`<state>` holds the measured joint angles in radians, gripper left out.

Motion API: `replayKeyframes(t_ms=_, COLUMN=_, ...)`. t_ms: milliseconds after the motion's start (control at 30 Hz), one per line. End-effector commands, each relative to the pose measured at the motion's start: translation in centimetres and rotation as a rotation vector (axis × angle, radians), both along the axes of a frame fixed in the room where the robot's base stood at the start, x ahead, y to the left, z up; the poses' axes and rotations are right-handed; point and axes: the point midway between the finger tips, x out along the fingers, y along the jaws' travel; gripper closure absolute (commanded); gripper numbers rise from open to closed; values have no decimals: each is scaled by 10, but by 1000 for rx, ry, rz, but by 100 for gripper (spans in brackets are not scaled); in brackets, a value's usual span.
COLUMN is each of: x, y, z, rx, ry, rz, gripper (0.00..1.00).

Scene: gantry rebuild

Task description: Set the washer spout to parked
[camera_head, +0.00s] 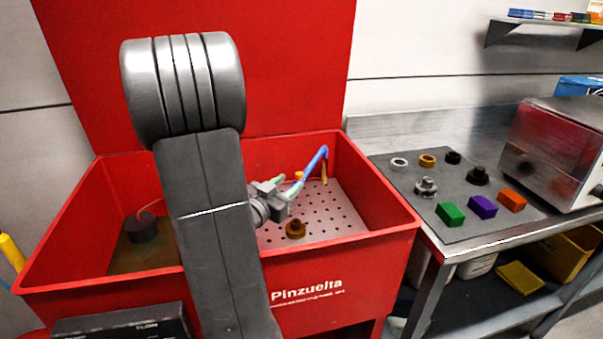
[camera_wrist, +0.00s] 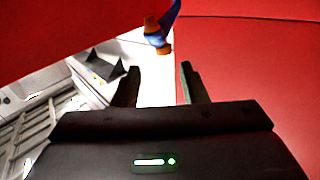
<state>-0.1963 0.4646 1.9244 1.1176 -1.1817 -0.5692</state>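The washer is a red open basin (camera_head: 365,262) with a raised red lid (camera_head: 290,60) behind it. Its blue spout (camera_head: 315,163) stands in the right part of the basin, bent at the top, with a brass-coloured end hanging down. The spout also shows at the top of the wrist view (camera_wrist: 165,25), beyond my fingertips. My gripper (camera_head: 290,188) is inside the basin, close to the lower end of the spout. In the wrist view, my gripper (camera_wrist: 160,75) has its fingers apart with nothing between them. Whether a finger touches the spout cannot be told.
A brown ring-shaped part (camera_head: 296,229) lies on the perforated basin floor (camera_head: 345,215). A dark cylinder (camera_head: 140,228) stands at the basin's left. A steel bench at right bears a grey mat (camera_head: 395,187) with coloured blocks and parts, beside a metal box (camera_head: 555,150).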

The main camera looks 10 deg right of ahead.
Motion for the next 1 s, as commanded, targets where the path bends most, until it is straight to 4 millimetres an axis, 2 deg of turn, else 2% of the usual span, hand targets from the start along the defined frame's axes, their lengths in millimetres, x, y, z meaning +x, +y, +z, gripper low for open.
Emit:
replayKeyframes(t_ms=167, x=6, y=-8, z=-4, rx=-1, ry=-1, rz=-3, gripper=61)
replayKeyframes(t_ms=600, x=49, y=-50, z=-3, rx=0, ry=0, rz=-2, gripper=61)
replayKeyframes(t_ms=933, x=53, y=-53, z=-3, rx=0, ry=0, rz=1, gripper=61)
replayKeyframes(t_ms=967, x=53, y=-53, z=-3, rx=0, ry=0, rz=1, gripper=63)
replayKeyframes(t_ms=1000, x=53, y=-53, z=-3, rx=0, ry=0, rz=1, gripper=71)
